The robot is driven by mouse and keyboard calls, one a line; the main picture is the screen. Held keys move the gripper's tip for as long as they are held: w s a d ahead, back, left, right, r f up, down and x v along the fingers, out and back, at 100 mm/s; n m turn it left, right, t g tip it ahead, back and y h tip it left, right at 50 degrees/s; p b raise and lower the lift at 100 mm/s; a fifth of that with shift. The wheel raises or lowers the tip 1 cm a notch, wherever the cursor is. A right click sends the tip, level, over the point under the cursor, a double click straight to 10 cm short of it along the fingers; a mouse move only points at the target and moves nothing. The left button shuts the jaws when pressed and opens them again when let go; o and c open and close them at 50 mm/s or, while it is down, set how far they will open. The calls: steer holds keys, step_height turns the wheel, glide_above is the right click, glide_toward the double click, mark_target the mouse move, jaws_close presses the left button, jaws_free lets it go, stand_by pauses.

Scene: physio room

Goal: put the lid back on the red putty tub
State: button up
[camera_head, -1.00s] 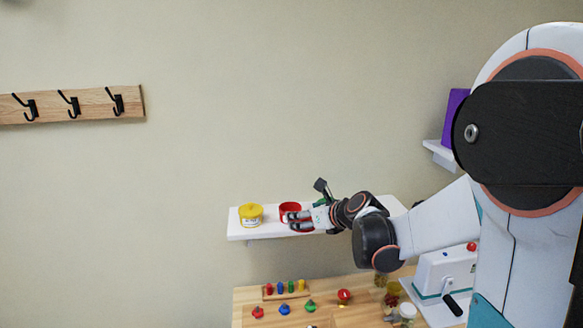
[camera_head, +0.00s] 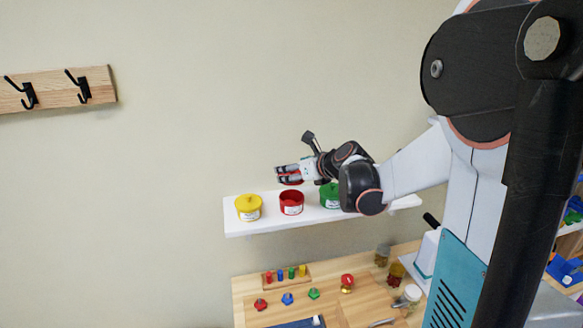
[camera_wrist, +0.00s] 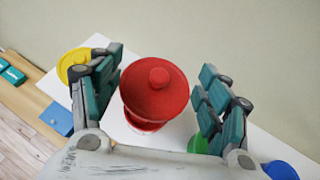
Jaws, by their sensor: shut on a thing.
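The red putty tub (camera_head: 291,207) stands upright on the white shelf, its top open. My gripper (camera_head: 281,174) is just above it, with the red lid (camera_head: 292,182) between its fingers. In the wrist view the round red lid (camera_wrist: 155,87) with its knob lies between the two teal-padded fingers (camera_wrist: 155,92). The fingers look spread wide around the lid. Part of the red tub (camera_wrist: 145,124) shows below the lid, which hides most of it. The lid is raised clear of the tub in the head view.
A yellow lidded tub (camera_head: 248,208) is left of the red one, and a green tub (camera_head: 330,195) is right, partly behind my arm. The shelf (camera_head: 268,226) is narrow, against the wall. A wooden table (camera_head: 330,300) with small coloured items lies below.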

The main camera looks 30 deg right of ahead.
steer(key=shift+w+f+b, duration=0.2)
steer(key=shift+f+b, duration=0.4)
steer(key=shift+f, duration=0.55)
steer(key=shift+s+f+b, duration=0.1)
steer(key=shift+f+b, duration=1.35)
steer(key=shift+f, duration=0.45)
steer(key=shift+s+r, duration=0.1)
steer(key=shift+f+b, duration=0.2)
steer(key=shift+b, duration=0.25)
steer(key=o, duration=0.8)
steer(key=shift+o, duration=1)
steer(key=shift+r, duration=0.1)
